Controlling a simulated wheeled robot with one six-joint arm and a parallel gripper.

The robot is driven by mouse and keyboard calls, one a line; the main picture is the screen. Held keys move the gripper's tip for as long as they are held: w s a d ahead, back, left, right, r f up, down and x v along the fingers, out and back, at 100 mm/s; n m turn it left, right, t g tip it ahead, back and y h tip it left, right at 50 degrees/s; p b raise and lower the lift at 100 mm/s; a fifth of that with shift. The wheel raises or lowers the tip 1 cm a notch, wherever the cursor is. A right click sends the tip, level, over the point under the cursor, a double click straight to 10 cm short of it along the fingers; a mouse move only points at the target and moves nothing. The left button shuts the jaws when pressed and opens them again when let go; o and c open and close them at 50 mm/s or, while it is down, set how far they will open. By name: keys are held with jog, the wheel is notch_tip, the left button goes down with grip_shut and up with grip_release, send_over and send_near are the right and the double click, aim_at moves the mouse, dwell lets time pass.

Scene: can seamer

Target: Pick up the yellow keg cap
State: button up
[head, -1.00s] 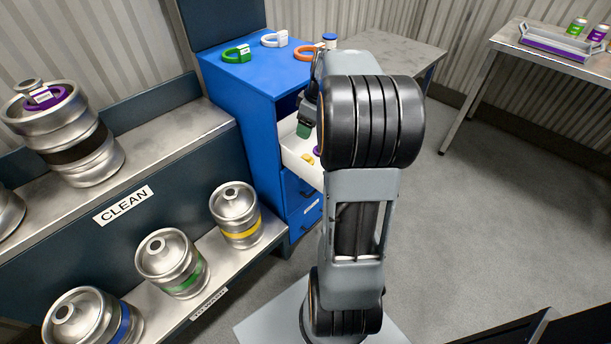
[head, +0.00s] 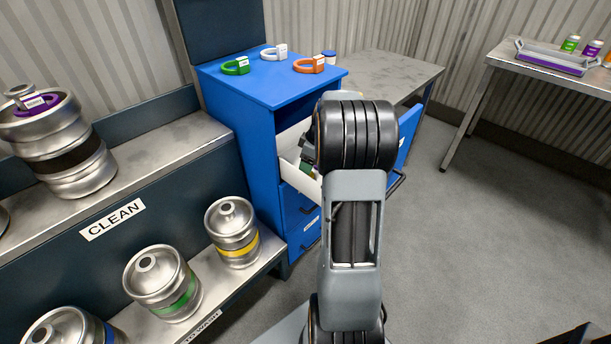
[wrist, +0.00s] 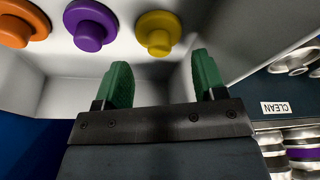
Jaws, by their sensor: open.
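The yellow keg cap (wrist: 159,32) lies in the white-walled drawer (head: 290,141), at the right end of a row with a purple cap (wrist: 90,26) and an orange cap (wrist: 22,24). My gripper (wrist: 163,77) has two green fingers spread apart with nothing between them. In the wrist view the yellow cap is just beyond the fingertips, between their lines, and appears apart from them. In the head view my arm hides the yellow cap and most of the gripper.
The blue cabinet (head: 262,118) carries green (head: 235,66), white (head: 274,52) and orange (head: 309,65) rings on top. The drawer's blue front (head: 407,132) is pulled out right of my arm. Kegs stand on shelves at left, including a yellow-banded keg (head: 232,230).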

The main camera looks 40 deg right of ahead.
jog(key=b+x, duration=0.1)
jog(key=x, duration=0.3)
jog(key=shift+w+f, duration=0.1)
jog(key=shift+f, duration=0.2)
jog(key=c, duration=0.5)
jog(key=shift+r, duration=0.1)
jog(key=shift+c, duration=0.2)
